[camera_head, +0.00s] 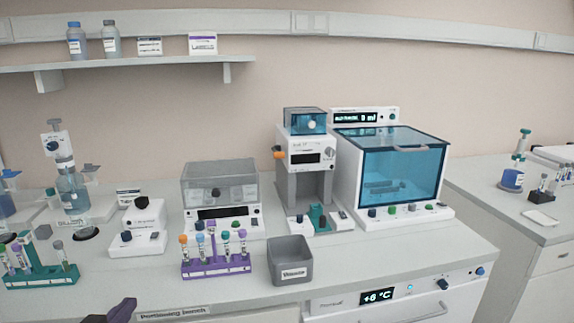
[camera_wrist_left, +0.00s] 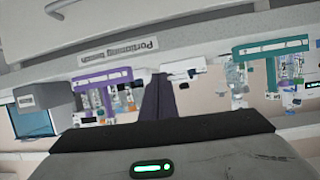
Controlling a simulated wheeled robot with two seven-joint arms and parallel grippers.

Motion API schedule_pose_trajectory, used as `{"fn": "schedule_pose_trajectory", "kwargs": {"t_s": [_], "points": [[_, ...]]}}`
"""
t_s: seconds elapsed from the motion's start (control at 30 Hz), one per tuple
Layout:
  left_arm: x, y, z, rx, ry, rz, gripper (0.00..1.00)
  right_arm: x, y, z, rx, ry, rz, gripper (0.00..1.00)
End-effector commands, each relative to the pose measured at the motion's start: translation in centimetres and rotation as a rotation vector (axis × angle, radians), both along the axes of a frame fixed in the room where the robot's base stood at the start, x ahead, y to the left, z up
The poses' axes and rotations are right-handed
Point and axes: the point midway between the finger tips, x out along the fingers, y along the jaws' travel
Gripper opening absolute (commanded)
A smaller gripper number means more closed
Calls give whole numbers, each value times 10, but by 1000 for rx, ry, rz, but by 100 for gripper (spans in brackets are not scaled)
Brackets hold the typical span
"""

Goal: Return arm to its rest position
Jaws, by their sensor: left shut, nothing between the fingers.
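My left gripper (camera_head: 122,307) shows only as a dark tip at the bottom edge of the head view, in front of the bench's front edge. In the left wrist view its two dark fingers (camera_wrist_left: 158,97) are pressed together with nothing between them. It is apart from the purple tube rack (camera_head: 217,266) and the green tube rack (camera_head: 40,277), which stand on the bench behind it. Both racks also show upside down in the left wrist view, the purple one (camera_wrist_left: 100,76) left of the fingers and the green one (camera_wrist_left: 270,48) right. My right gripper is not in view.
A grey bin (camera_head: 290,262) stands right of the purple rack. Behind are a clear-lidded device (camera_head: 221,183), a tall dispenser (camera_head: 306,160) and a blue-windowed cabinet (camera_head: 400,170). The bench front carries a "Portioning bench" label (camera_head: 172,313). A second bench (camera_head: 540,232) stands at right.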

Motion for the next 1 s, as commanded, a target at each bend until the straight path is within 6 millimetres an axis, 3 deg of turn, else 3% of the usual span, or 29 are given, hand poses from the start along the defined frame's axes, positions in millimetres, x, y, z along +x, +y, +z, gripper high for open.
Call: {"fn": "schedule_pose_trajectory", "kwargs": {"t_s": [0.27, 0.4, 0.5, 0.6, 0.73, 0.8, 0.93, 1.0], "points": [[-52, -47, -105, 3, 149, -105, 0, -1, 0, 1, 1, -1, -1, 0], [-112, -86, -177, -16, 263, -189, 0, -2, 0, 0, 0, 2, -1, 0], [-161, -112, -219, -39, 336, -244, 0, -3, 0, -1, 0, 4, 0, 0], [-204, -132, -248, -64, 394, -284, 0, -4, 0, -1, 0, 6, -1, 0], [-241, -149, -267, -88, 438, -317, 0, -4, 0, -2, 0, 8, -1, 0], [-251, -153, -272, -95, 450, -324, 10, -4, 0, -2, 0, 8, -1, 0], [-255, -155, -274, -99, 455, -329, 32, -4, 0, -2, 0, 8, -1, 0], [-255, -155, -274, -99, 454, -328, 31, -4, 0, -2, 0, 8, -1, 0]]}}
